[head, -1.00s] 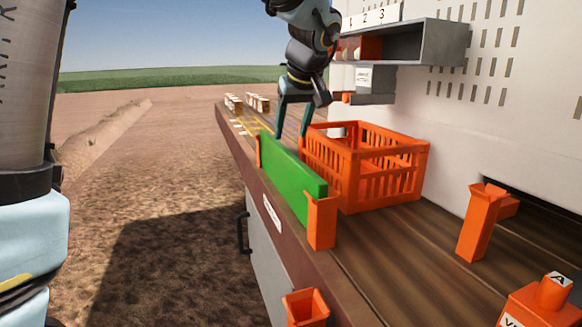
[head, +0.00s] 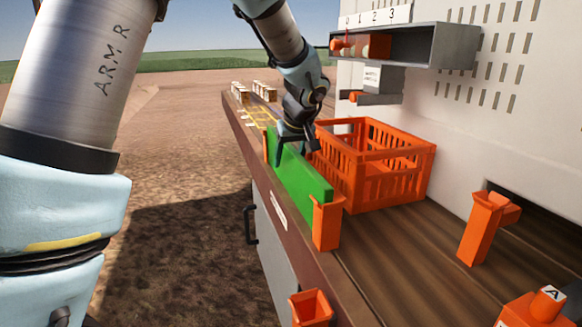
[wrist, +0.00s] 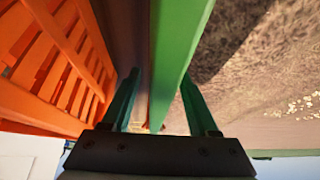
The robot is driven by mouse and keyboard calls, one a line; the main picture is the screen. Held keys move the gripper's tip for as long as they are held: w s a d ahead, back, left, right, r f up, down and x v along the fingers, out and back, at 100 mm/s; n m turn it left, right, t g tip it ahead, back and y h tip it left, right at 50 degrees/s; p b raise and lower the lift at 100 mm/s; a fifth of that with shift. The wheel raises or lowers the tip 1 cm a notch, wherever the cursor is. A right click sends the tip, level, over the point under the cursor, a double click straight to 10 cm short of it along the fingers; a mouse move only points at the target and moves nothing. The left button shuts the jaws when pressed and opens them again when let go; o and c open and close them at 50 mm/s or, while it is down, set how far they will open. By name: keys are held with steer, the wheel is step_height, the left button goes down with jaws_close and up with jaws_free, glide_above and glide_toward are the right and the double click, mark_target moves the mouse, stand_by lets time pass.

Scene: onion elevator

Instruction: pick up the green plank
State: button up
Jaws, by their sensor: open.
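The green plank (head: 305,185) stands on its long edge along the near side of the bench, between an orange bracket (head: 327,224) at its near end and another (head: 266,146) at its far end. My gripper (head: 296,154) is at the plank's upper edge toward its far end, pointing down. In the wrist view my gripper (wrist: 160,80) is open, with one finger on each side of the green plank (wrist: 172,48). Gaps show between the fingers and the plank. How deep the fingertips reach is hard to tell.
An orange crate (head: 400,184) stands close beside the plank on the right; its slatted wall (wrist: 55,60) is near my left finger in the wrist view. A grey shelf (head: 450,46) hangs on the wall behind. An orange post (head: 482,230) stands at right. Open ground lies left.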

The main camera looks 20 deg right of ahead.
jaws_close()
stand_by(0.4)
steer(key=shift+r, duration=0.1)
stand_by(0.9)
